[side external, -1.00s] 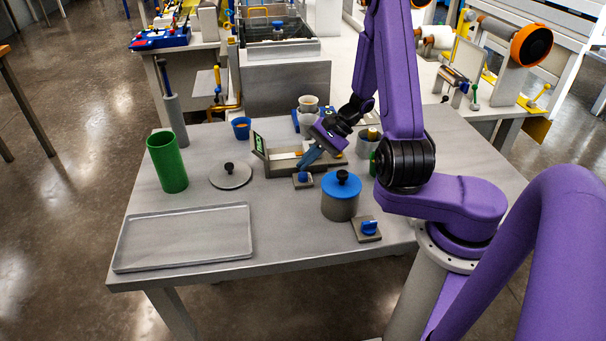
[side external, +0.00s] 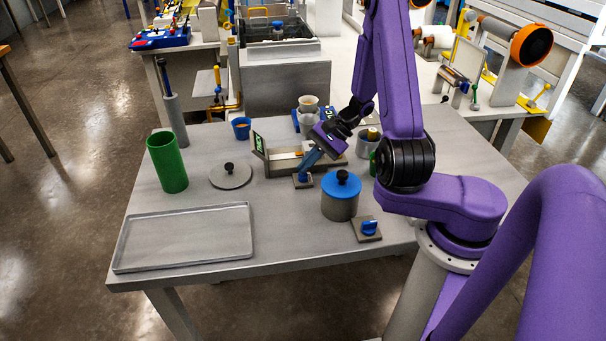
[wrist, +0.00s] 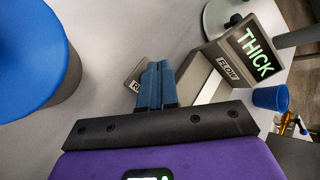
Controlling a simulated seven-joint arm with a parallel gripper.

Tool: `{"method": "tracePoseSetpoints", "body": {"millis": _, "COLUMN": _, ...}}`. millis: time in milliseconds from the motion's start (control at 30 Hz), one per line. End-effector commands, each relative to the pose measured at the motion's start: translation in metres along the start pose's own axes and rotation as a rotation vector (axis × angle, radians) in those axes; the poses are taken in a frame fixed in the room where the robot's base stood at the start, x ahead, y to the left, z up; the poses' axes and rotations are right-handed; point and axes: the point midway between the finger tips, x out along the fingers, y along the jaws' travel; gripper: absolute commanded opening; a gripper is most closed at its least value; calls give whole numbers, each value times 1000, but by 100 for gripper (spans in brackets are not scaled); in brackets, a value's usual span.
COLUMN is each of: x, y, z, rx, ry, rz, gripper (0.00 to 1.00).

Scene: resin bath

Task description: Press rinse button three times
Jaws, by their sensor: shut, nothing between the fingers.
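The rinse button is a blue cap (side external: 302,177) on a small grey square base at the front of the grey tray unit, in the side external view. In the wrist view its base (wrist: 133,84) shows a label starting with "R", the rest hidden behind my fingers. My gripper (side external: 304,171) is shut and empty, its blue fingers tilted down. The fingertips are at the button's top and seem to touch it. In the wrist view the shut fingers of my gripper (wrist: 152,72) cover the cap, so how far it is pressed cannot be told.
A display reading "THICK" (wrist: 254,53) stands above a "FLOW" label. A blue-lidded pot (side external: 341,200) stands close right of the button, and a blue knob (side external: 369,228) is in front. A grey lid (side external: 231,177), green cylinder (side external: 167,165) and tray (side external: 185,238) lie left.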

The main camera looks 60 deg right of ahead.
Motion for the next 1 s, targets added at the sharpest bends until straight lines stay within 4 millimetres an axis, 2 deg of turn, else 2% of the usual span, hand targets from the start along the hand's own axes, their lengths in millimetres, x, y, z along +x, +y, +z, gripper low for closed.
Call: {"method": "tracePoseSetpoints", "body": {"millis": 1000, "x": 5, "y": 4, "z": -4, "rx": 1, "ry": 0, "rz": -1, "gripper": 0}}
